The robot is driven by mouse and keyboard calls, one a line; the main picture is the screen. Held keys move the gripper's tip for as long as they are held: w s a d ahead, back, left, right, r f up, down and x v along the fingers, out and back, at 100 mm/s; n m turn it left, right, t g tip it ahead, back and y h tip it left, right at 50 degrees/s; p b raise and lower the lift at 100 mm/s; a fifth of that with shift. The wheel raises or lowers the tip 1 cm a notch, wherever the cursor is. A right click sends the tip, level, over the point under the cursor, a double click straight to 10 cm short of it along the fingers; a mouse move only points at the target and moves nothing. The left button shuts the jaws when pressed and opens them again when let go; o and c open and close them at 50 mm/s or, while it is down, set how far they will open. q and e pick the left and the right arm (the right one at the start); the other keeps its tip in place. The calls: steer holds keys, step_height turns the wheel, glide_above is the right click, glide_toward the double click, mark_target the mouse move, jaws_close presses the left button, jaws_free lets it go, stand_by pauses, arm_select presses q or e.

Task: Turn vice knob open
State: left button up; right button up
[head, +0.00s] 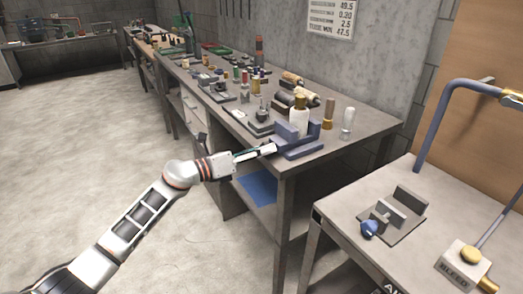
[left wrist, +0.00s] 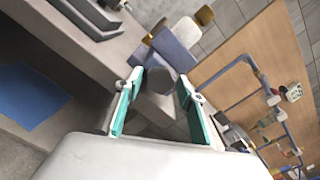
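A blue-grey vice (head: 308,138) sits at the near corner of the long workbench. It also shows ahead in the left wrist view (left wrist: 178,54), with a round dark end (left wrist: 160,79) facing me. My left gripper (head: 262,151) reaches the bench's front edge beside this vice. In the left wrist view its two teal fingers (left wrist: 160,92) are apart, with the round end showing between their tips; I cannot tell whether they touch it. A smaller grey vice (head: 391,212) with a blue knob (head: 369,229) stands on the right table, away from my gripper. My right gripper is not in view.
The workbench (head: 345,142) holds several bottles and tools behind the blue-grey vice, including a white bottle (head: 299,121) close to it. A blue sheet (head: 258,186) lies on the shelf below. A blue pipe (head: 432,120) rises over the right table (head: 350,199). Floor at left is clear.

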arm_select(q)
steer(key=shift+a, duration=0.1)
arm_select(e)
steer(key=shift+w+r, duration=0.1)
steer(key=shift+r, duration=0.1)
arm_select(q)
steer(key=v, duration=1.2)
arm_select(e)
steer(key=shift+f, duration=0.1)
